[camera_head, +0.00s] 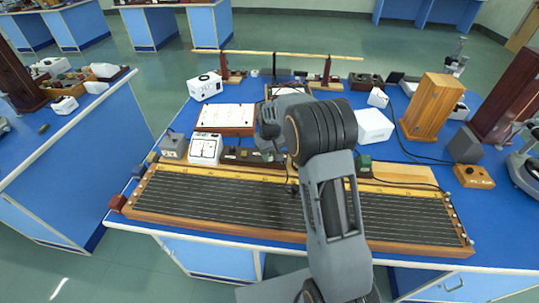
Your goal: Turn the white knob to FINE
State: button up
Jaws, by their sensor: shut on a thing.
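My arm reaches over the near bench, and my gripper (270,146) points down at the dark control box (236,154) behind the long wire board. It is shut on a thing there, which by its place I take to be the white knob. The fingertips and the knob are too small and too covered by my arm to make out. The FINE mark and the knob's pointer cannot be read. A white meter (205,149) with a dial face stands just left of the dark box.
The long wooden wire board (230,205) spans the bench front. A grey box (174,146) stands left of the meter, a white-topped wooden case (226,118) behind it. A white box (374,126) and wooden block (430,105) stand right of my arm. Thin cables cross the right side.

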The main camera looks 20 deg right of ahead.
aim_at(270, 155)
jog(key=m, duration=0.5)
jog(key=shift+m, duration=0.3)
jog(key=m, duration=0.5)
jog(key=shift+b, duration=0.35)
jog(key=shift+r+m, duration=0.1)
jog(key=shift+m, duration=0.3)
jog(key=o, duration=0.9)
notch_tip(270, 155, up, 14)
jog(key=shift+f, duration=0.15)
